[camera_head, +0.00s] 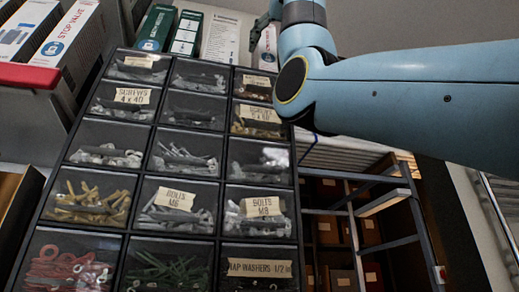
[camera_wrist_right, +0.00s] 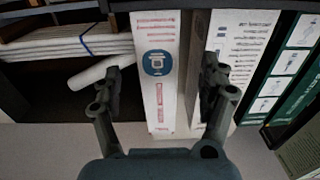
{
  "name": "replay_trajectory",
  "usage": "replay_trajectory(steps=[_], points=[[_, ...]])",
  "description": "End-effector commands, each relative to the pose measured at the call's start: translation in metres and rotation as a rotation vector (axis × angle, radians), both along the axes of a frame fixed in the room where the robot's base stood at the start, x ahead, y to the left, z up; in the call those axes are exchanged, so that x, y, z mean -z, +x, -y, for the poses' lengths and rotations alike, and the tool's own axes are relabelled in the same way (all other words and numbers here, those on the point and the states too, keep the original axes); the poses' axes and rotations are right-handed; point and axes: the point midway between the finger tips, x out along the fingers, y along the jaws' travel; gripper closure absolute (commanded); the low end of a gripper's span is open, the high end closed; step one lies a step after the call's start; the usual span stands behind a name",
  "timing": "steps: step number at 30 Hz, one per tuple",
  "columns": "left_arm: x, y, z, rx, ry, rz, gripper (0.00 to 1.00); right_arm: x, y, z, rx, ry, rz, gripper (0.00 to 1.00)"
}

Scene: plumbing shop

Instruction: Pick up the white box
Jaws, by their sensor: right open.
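A white box with red print and a blue emblem (camera_wrist_right: 157,112) stands upright in the middle of the right wrist view. In the head view a white box with red print (camera_head: 268,50) shows at the top, partly behind my right arm. My right gripper (camera_wrist_right: 161,82) is open. Its left finger lies to the left of the white box, and its right finger overlaps the front of the neighbouring white box (camera_wrist_right: 238,50). I cannot tell whether the fingers touch either box. My left gripper is not in view.
Green and white boxes (camera_wrist_right: 290,75) stand to the right in the wrist view. White rolls or pipes (camera_wrist_right: 70,46) lie on a shelf at left. A black bin rack (camera_head: 226,155) with screws, bolts and washers fills the head view's middle. Stop valve boxes (camera_head: 70,45) stand upper left.

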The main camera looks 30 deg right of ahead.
Motion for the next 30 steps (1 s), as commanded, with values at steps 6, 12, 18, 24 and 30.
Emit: replay_trajectory(steps=[6,12,18,24,30], points=[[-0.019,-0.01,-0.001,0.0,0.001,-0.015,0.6,-0.003,0.036,0.009,0.0,0.0,-0.003,0.23],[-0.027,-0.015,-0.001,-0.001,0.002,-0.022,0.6,-0.002,0.052,0.013,0.0,0.0,-0.002,0.23],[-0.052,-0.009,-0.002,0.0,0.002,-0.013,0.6,-0.006,0.081,0.02,0.001,0.001,-0.003,0.23],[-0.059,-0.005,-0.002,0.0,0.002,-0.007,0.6,-0.003,0.098,0.024,0.0,0.001,-0.001,0.23],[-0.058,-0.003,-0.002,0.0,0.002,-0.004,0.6,-0.001,0.098,0.024,0.0,0.0,0.0,0.23]])
